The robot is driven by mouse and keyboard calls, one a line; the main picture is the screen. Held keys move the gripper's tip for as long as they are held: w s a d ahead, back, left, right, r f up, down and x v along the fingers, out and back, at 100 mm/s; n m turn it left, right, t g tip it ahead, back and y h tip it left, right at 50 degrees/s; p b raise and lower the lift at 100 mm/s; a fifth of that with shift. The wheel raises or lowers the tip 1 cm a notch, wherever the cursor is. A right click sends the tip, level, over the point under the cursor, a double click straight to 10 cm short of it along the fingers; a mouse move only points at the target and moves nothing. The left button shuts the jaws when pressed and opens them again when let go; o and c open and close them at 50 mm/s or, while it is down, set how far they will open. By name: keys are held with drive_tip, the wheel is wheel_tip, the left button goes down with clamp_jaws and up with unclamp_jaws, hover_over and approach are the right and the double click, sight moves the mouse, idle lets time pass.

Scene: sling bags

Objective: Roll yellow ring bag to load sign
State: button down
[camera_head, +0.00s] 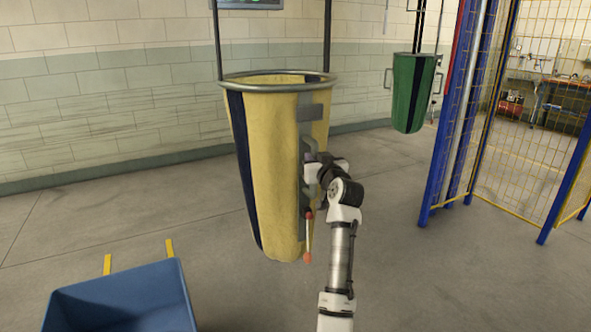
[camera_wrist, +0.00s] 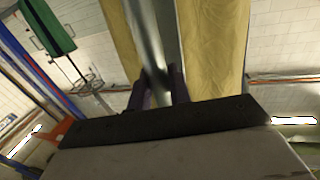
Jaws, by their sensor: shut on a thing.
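The yellow ring bag (camera_head: 275,160) hangs upright from two dark straps in the middle of the head view. It has a metal ring at its top, dark vertical stripes and grey metal fittings on its right side. It also fills the upper middle of the wrist view (camera_wrist: 213,45). My gripper (camera_head: 312,172) is at the bag's right side. In the wrist view its two dark fingers (camera_wrist: 160,85) are shut on a grey metal bar (camera_wrist: 146,38) in front of the bag. I cannot make out a load sign.
A blue bin (camera_head: 120,297) stands at the lower left. A green bag (camera_head: 412,95) hangs farther back on the right. A blue-framed yellow mesh fence (camera_head: 530,120) stands at the right. A dark display (camera_head: 250,4) is cut off at the top.

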drive_tip(key=shift+w+d, duration=0.3)
drive_tip(key=shift+d, duration=0.25)
drive_tip(key=shift+w+d, duration=0.3)
drive_tip(key=shift+d, duration=0.25)
drive_tip(key=c, duration=1.3)
unclamp_jaws()
drive_tip(key=shift+c, duration=0.2)
drive_tip(key=b+v, duration=0.3)
drive_tip(key=v, duration=1)
drive_tip(key=shift+s+b, duration=0.35)
drive_tip(key=shift+r, duration=0.1)
